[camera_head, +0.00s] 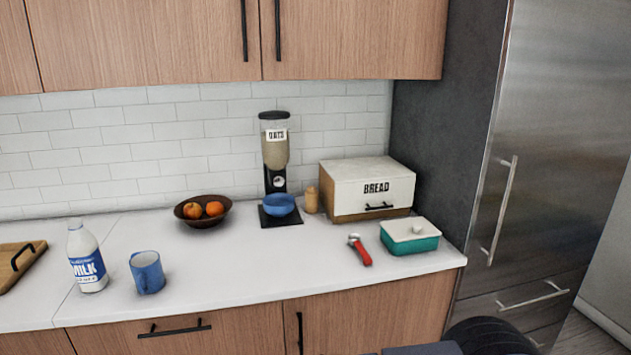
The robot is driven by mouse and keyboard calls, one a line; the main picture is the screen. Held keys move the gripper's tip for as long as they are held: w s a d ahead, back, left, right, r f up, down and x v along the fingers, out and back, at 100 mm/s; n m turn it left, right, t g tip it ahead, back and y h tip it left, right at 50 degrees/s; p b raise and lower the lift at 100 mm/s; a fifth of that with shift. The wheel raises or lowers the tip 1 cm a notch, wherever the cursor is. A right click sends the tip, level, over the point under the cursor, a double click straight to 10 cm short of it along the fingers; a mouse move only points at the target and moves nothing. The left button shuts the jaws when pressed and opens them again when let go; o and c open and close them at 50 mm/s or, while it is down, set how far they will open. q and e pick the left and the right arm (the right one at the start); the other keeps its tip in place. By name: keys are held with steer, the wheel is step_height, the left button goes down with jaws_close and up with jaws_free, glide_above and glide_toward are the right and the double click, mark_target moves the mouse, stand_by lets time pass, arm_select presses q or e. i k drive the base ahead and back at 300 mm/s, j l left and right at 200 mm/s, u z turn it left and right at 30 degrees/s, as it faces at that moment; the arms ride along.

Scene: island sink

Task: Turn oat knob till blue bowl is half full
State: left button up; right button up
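The oat dispenser (275,150) stands upright against the tiled back wall, with a clear hopper labelled OATS that holds pale oats. Its knob (279,182) is a small round piece on the dark stand below the hopper. The blue bowl (279,205) sits on the dispenser's black base (266,220), under the knob. The bowl's inside is too small in view to tell what it holds. Neither of my grippers is in view. Only a dark part of my body shows at the bottom right edge.
A fruit bowl (187,222) stands left of the dispenser. A small wooden shaker (311,200) and the bread box (352,194) stand close on its right. The middle counter is clear.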

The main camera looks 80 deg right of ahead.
mark_target(278, 180)
steer(key=z, duration=2.65)
steer(key=i+u, duration=0.25)
steer(key=i, duration=0.3)
steer(key=i+l+u, duration=0.25)
steer(key=i, duration=0.25)
steer(key=i+l+u, duration=0.25)
steer(key=i, duration=0.25)
steer(key=i+j, duration=0.05)
steer(key=j, duration=0.05)
